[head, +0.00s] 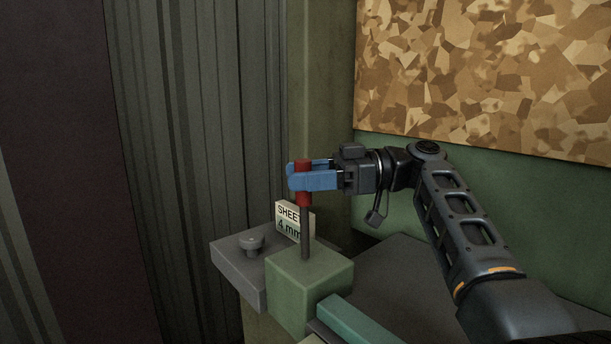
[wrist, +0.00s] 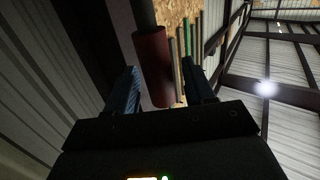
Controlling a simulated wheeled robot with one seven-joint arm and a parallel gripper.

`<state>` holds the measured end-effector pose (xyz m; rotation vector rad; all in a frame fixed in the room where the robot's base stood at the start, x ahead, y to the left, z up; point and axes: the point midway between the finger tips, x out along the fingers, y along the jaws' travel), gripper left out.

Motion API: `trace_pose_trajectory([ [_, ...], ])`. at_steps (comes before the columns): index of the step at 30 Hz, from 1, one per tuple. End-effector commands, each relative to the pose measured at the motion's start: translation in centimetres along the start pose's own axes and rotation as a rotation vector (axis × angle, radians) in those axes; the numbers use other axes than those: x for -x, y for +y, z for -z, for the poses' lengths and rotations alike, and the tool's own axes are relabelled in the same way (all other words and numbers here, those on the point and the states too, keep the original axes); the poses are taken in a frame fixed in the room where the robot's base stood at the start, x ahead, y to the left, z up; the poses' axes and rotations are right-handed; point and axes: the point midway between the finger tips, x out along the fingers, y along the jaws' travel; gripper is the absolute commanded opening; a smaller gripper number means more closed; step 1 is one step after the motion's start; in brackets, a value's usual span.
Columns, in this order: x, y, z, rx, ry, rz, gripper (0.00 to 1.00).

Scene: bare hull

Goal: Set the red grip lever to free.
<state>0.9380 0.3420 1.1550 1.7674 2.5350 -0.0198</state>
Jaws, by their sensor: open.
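The red grip lever (head: 304,197) stands close to upright on a dark rod (head: 305,236) that rises from a green block (head: 309,290). My gripper (head: 308,179) comes in from the right at the height of the red grip. Its blue fingers are open, one on each side of the grip. In the wrist view the red grip (wrist: 153,66) lies between the two fingers of my gripper (wrist: 166,90), with a gap on the right side. Whether a finger touches the grip on the left, I cannot tell.
A small sign (head: 291,220) reading "SHEET 4 mm" stands behind the rod. A grey box with a round knob (head: 251,242) sits to the left of the block. A teal bar (head: 352,322) lies at the front right. A brown patterned panel (head: 490,75) hangs on the wall behind.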

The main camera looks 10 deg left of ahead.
Motion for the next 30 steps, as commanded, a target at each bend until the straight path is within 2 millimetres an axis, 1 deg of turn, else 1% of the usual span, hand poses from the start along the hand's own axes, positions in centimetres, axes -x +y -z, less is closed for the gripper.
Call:
trace_pose_trajectory([
  [5,1.9,0.1,-0.1,0.000,0.001,-0.003,0.53],
  [9,4.3,0.1,-0.1,-0.001,0.000,-0.004,0.53],
  [15,7.0,0.1,-0.1,0.000,0.000,-0.003,0.53],
  [20,7.8,0.0,-0.1,-0.001,0.000,-0.001,0.53],
  [28,7.9,0.0,-0.1,0.000,0.000,-0.001,0.53],
  [30,7.9,0.0,0.3,0.000,0.000,-0.001,0.53],
])
